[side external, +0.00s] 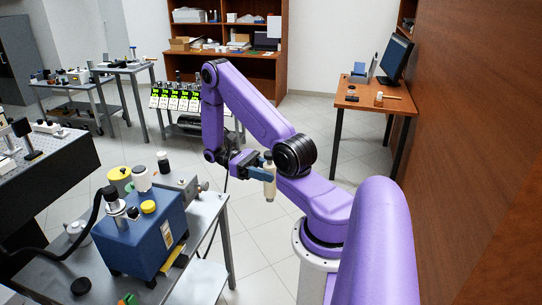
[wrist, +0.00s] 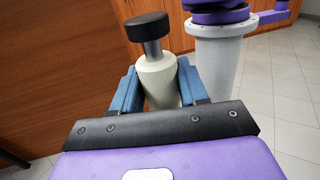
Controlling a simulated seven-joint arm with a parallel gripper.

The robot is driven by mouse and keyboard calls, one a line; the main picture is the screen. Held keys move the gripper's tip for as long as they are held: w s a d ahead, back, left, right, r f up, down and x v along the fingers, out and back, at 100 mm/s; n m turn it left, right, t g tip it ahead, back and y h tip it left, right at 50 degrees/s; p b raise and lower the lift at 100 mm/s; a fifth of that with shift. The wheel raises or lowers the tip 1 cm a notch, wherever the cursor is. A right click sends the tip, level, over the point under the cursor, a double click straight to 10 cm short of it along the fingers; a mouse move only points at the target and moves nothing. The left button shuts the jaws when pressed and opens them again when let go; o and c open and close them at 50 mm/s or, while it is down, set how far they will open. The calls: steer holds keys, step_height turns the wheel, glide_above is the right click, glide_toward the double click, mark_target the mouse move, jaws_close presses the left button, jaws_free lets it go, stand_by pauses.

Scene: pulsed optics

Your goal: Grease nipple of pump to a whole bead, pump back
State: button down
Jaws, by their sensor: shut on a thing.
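My gripper (side external: 258,171) is shut on a cream cylinder (side external: 269,188) with a dark knob on top, which looks like a small hand pump. In the wrist view the cylinder (wrist: 159,82) sits between the two blue fingers of my gripper (wrist: 160,88), its dark knob on a grey stem pointing away from the palm. In the side view it hangs roughly upright in the air, right of the near bench. A blue box-shaped unit (side external: 135,238) with fittings and a black hose stands on that bench, apart from my gripper. I cannot make out a nipple or grease bead.
The near metal bench (side external: 210,212) also carries yellow-topped and white jars, a grey box (side external: 180,192) and small parts. Behind my arm is a rack of units with green displays (side external: 175,98). A wooden desk (side external: 375,98) stands at right. The floor right of the bench is clear.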

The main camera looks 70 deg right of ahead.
steer(key=w+a+m+t+y, duration=0.8)
steer(key=m+t+y, duration=0.2)
steer(key=y, duration=0.2)
steer(key=w+d+r+m+t, duration=0.2)
steer(key=w+m+t, duration=0.8)
steer(key=w+t, duration=0.35)
steer(key=w+d+r+m+t+h, duration=0.4)
steer(key=w+d+m+t+h, duration=0.4)
steer(key=d+t, duration=0.25)
steer(key=s+d+r+m+h, duration=0.25)
steer(key=d+m+h, duration=0.55)
steer(key=d+h, duration=0.7)
step_height(320, 180, down, 22)
steer(key=d+y, duration=0.2)
steer(key=shift+w+t, duration=0.2)
steer(key=shift+t, duration=0.2)
steer(key=shift+s, duration=0.1)
